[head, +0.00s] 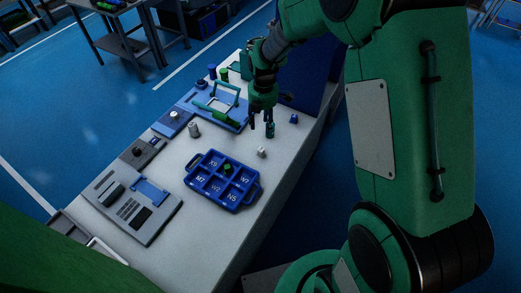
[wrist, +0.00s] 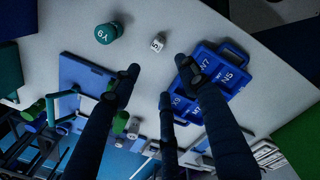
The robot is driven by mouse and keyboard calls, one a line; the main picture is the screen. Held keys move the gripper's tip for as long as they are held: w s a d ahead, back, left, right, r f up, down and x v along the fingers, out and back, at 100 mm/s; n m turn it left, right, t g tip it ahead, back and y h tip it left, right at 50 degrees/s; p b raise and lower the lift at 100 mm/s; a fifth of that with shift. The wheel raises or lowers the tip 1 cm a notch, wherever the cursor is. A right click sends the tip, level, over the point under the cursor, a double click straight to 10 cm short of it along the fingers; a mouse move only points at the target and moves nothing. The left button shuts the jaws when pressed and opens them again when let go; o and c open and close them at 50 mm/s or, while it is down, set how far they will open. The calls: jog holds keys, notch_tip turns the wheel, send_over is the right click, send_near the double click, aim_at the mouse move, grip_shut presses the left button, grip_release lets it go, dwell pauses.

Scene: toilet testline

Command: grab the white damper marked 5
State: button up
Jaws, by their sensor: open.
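A small white damper (head: 262,152) stands on the white table, just right of the blue compartment tray (head: 256,190). In the wrist view the white damper (wrist: 158,42) shows a dark mark that I cannot read clearly. My gripper (head: 262,126) points down over the table, behind the white damper in the head view. In the wrist view my gripper (wrist: 157,70) has its dark fingers spread with nothing between them. The white damper lies beyond the fingertips, apart from them.
A dark teal marked cylinder (wrist: 107,33) stands near the damper. The tray (wrist: 232,58) has labelled compartments and holds a green piece (head: 228,168). A grey cylinder (head: 193,129), a small blue piece (head: 294,118) and a blue fixture with a green handle (head: 222,107) are also on the table.

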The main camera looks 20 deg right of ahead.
aim_at(261, 150)
notch_tip(261, 150, down, 6)
jog(key=w+n, duration=0.1)
jog(key=n, duration=0.1)
jog(key=shift+w+a+f+n+g, duration=0.2)
jog(key=shift+w+n+g, duration=0.1)
jog(key=shift+w+n, duration=0.1)
jog(key=shift+f+b, duration=0.4)
jog(key=shift+f, duration=3.8)
jog(key=shift+d+f+b, duration=0.1)
jog(key=shift+f+b, duration=0.4)
jog(key=shift+f, duration=2.1)
grip_shut()
